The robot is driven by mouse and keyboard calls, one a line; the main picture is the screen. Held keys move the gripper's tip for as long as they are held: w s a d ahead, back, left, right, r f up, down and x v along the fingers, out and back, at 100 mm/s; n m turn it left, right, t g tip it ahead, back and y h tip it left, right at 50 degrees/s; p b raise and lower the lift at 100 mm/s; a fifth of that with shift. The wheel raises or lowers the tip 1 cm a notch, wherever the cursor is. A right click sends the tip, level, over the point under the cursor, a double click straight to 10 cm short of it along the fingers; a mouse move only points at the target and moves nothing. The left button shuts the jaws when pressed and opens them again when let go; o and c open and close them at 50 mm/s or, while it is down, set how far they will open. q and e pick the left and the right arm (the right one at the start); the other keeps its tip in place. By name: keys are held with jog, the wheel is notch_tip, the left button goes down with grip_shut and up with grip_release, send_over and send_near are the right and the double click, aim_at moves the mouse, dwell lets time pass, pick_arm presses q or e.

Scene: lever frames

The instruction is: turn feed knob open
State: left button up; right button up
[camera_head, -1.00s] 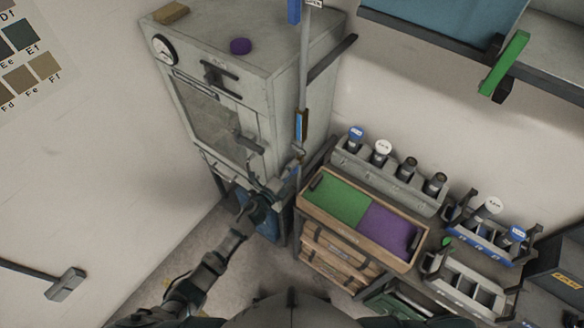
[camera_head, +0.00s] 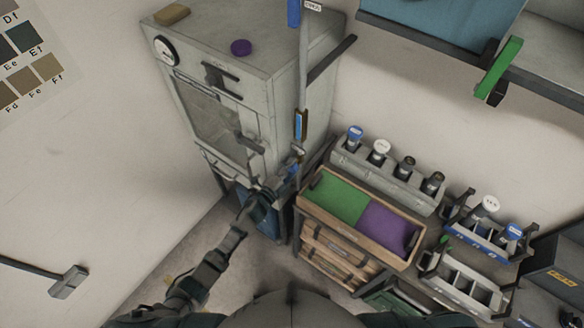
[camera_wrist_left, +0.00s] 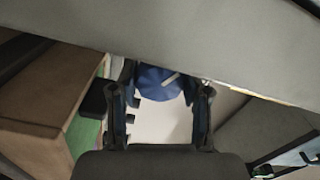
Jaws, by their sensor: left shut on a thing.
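The blue feed knob (camera_wrist_left: 158,84), with a pale line on its face, shows in the left wrist view between the fingers of my left gripper (camera_wrist_left: 160,98). The gripper is shut on it. In the head view my left gripper (camera_head: 288,178) is at the lower right edge of the grey cabinet (camera_head: 297,85), by the foot of the upright pipe (camera_head: 302,75). My right gripper is not in view.
A wooden tray (camera_head: 308,209) with green and purple sections stands close to the right of the gripper. A grey rack (camera_head: 385,180) of bottles is behind it. A handle (camera_head: 250,142) sticks out of the cabinet front.

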pick_arm(q)
jog(key=shift+a+f, duration=0.1)
jog(key=shift+f, duration=0.25)
jog(key=o, duration=0.9)
jog(key=shift+r, duration=0.15)
jog(key=v, duration=1.2)
jog(key=shift+w, duration=0.1)
